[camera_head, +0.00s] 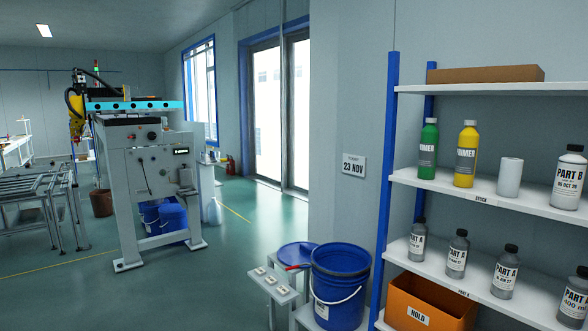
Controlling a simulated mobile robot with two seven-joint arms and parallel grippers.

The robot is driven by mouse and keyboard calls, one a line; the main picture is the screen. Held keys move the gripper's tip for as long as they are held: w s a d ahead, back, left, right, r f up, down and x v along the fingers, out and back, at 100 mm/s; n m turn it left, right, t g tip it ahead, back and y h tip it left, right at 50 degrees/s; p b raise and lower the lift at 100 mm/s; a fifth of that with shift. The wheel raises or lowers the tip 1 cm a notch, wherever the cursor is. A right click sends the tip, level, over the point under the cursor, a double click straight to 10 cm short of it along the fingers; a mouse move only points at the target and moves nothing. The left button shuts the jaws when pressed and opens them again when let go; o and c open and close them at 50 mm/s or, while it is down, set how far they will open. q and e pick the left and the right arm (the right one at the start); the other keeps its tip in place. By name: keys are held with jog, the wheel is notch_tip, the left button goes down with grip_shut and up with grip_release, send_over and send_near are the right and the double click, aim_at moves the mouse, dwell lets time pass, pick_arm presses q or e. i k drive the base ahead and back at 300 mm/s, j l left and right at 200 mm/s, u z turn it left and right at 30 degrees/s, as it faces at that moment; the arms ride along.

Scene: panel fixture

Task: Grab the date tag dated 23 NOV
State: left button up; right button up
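A small white sign reading 23 NOV (354,165) hangs on the grey wall, left of the shelf's blue upright. A smaller line of text above the date is too small to read. Several grey bottles with PART A labels, such as this one (458,254), stand on the middle shelf; their small date lines are hard to read. A bottle labelled PART B (568,178) on the shelf above carries a date that seems to end in OCT 26. Neither of my grippers is in view.
The shelf unit (394,180) also holds green (428,148) and yellow (467,153) PRIMER bottles, a white roll (510,177) and an orange HOLD bin (428,306). A blue bucket (339,290) and small bench (274,283) stand beside it. Open floor (235,245) lies left, before a grey machine (150,165).

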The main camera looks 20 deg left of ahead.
aim_at(260, 271)
jog(key=u, duration=0.4)
jog(key=i+l+u, duration=0.2)
jog(key=i+u, duration=0.15)
jog(key=i+l+u, duration=0.35)
